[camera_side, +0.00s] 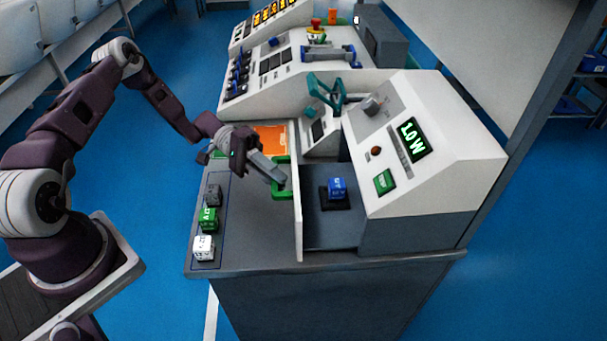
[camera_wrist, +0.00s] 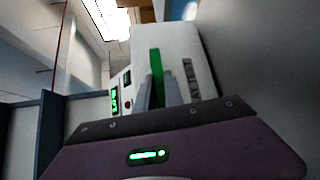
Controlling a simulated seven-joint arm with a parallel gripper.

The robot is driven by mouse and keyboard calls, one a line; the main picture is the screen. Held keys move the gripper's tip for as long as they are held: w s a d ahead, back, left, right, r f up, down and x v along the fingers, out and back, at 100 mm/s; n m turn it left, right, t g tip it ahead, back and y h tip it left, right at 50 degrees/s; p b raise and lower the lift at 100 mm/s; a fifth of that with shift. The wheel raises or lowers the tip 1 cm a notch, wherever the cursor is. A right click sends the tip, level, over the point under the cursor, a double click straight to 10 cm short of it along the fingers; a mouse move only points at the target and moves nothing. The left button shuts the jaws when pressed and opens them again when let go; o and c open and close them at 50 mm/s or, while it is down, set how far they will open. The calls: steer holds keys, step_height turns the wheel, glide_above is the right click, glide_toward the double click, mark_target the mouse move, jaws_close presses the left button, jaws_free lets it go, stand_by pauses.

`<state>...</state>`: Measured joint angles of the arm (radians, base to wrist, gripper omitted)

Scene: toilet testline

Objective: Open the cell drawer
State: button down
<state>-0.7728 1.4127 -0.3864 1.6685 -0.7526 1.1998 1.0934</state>
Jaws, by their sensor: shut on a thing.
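The cell drawer has a tall white front panel (camera_side: 297,225) with a green handle (camera_side: 279,204) on its left face. The panel stands apart from the console, and the space behind it is open to view. A blue cube (camera_side: 337,186) sits there on a black pad (camera_side: 335,203). My gripper (camera_side: 281,179) reaches the handle from the left and is shut on it. In the wrist view the green handle (camera_wrist: 156,66) stands upright between my two grey fingers (camera_wrist: 160,94), before the white panel (camera_wrist: 188,50). The exact finger contact is partly hidden.
The white console (camera_side: 440,170) with a "1.0W" display (camera_side: 413,139) stands to the right. Grey, green (camera_side: 208,218) and white cubes stand in a marked strip at the bench's left. An orange surface (camera_side: 271,138) lies behind my gripper. Bench left of the panel is mostly bare.

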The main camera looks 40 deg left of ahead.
steer(key=s+a, duration=0.5)
steer(key=shift+a, duration=0.1)
stand_by(0.3)
steer(key=c, duration=1.5)
jaws_free()
steer(key=shift+o, duration=0.2)
steer(key=a+r, duration=0.1)
steer(key=a, duration=0.6)
